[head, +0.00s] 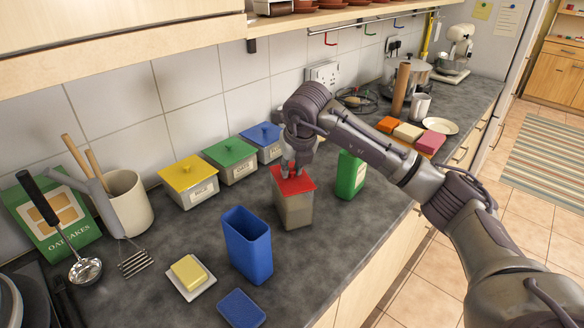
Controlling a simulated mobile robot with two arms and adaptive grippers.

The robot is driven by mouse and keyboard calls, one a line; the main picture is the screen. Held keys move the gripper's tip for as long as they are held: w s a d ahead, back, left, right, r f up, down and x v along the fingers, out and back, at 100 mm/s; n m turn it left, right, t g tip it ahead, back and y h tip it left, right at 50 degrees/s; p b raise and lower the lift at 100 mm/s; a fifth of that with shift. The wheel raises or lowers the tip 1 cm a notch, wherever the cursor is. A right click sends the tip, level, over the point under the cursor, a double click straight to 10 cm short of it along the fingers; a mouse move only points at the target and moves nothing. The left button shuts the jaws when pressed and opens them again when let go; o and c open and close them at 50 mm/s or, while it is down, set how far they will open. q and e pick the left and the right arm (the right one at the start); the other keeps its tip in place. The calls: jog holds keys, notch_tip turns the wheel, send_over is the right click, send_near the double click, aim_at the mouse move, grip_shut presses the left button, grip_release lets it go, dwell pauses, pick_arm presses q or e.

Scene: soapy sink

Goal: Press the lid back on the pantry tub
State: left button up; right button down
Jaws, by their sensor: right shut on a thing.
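A square, see-through tub with beige contents (294,210) stands upright on the dark counter. A red lid (302,182) lies over its top, slightly skewed to its rim. I cannot tell if the lid is fully seated. My right gripper (290,170) points down from above and is shut at the middle of the red lid, on what seems to be its knob, which the fingers hide. A tall blue tub (248,250) stands open in front and to the left. A flat blue lid (241,308) lies on the counter before it. My left gripper is out of view.
Yellow (188,185), green (230,160) and blue-lidded (262,140) canisters line the wall. Butter on a dish (190,278) and a utensil crock (128,203) are left. The counter's front right is clear.

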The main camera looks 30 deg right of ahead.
dwell(0.3)
jog(key=shift+c, duration=2.2)
grip_release()
jog(key=shift+r+p, duration=2.1)
jog(key=shift+r, duration=1.35)
grip_shut()
